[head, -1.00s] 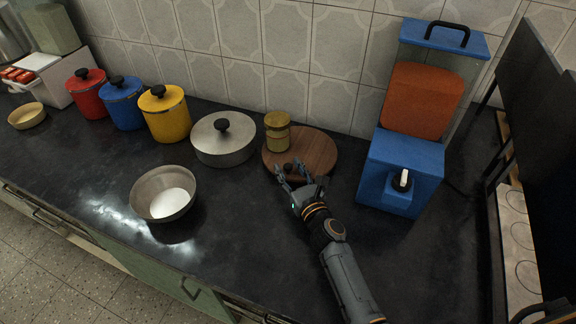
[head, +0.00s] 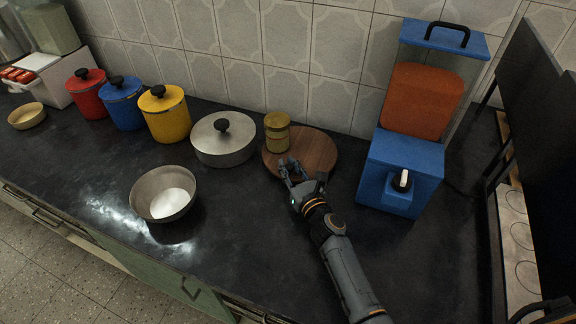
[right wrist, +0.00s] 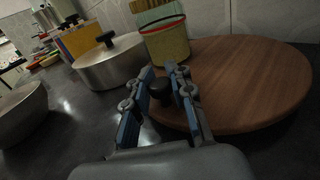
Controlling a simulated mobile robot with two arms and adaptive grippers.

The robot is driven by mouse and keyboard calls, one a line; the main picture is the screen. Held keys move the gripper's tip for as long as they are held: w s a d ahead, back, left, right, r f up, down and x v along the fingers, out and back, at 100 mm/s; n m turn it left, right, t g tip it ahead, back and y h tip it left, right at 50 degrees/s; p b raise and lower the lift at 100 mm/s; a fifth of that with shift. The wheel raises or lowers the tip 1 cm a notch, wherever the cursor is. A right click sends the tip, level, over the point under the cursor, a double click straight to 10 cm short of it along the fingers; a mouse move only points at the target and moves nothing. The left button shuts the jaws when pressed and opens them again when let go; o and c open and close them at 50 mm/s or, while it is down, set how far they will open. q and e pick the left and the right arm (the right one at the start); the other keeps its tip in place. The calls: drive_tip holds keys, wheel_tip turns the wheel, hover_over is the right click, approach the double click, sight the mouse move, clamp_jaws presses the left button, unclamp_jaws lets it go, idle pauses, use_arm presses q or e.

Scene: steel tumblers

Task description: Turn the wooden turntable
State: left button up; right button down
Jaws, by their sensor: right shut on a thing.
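The wooden turntable (head: 317,151) is a round brown board lying on the dark counter near the tiled wall. A yellow-green jar (head: 278,132) stands on its left rear part; the jar also shows in the right wrist view (right wrist: 166,43). A black knob (right wrist: 159,89) sits at the turntable's near-left edge. My right gripper (head: 291,165) reaches in from the front, its fingers shut on the knob. In the right wrist view the two fingers (right wrist: 161,80) stand on either side of the knob. The knob is mostly hidden in the head view. My left gripper is not in view.
A lidded steel pan (head: 224,145) stands just left of the turntable, and a steel bowl (head: 150,190) nearer the front. A blue dispenser (head: 400,165) stands to the right. Yellow, blue and red canisters line the back left. The counter in front of the turntable is clear.

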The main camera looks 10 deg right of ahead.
sight(301, 175)
drive_tip(key=shift+s+d+r+n+y+p, duration=0.15)
drive_tip(key=shift+d+n+y+p, duration=0.2)
drive_tip(key=shift+n+y, duration=0.2)
drive_tip(key=y, duration=0.1)
drive_tip(key=d+n, duration=0.1)
drive_tip(key=g+y, duration=0.1)
drive_tip(key=shift+s+d+f+n+y, duration=0.2)
drive_tip(key=shift+s+f+n+y, duration=0.1)
drive_tip(key=shift+n+y, duration=0.05)
drive_tip(key=shift+s+d+f+n+g+y, duration=0.1)
drive_tip(key=shift+d+n+g+y, duration=0.2)
drive_tip(key=shift+y, duration=0.2)
drive_tip(key=shift+s+d+n+g+y, duration=0.15)
drive_tip(key=shift+n+g+y, duration=0.15)
drive_tip(key=shift+g+y, duration=0.15)
drive_tip(key=shift+y+b, duration=0.25)
drive_tip(key=shift+b, duration=0.05)
drive_tip(key=c, duration=1.4)
unclamp_jaws()
drive_tip(key=shift+s, duration=0.1)
drive_tip(key=shift+o, duration=1.1)
drive_tip(key=shift+d+r, duration=0.1)
drive_tip(key=shift+r, duration=0.1)
drive_tip(key=v, duration=0.7)
drive_tip(key=shift+s+d, duration=0.15)
drive_tip(key=shift+s, duration=0.15)
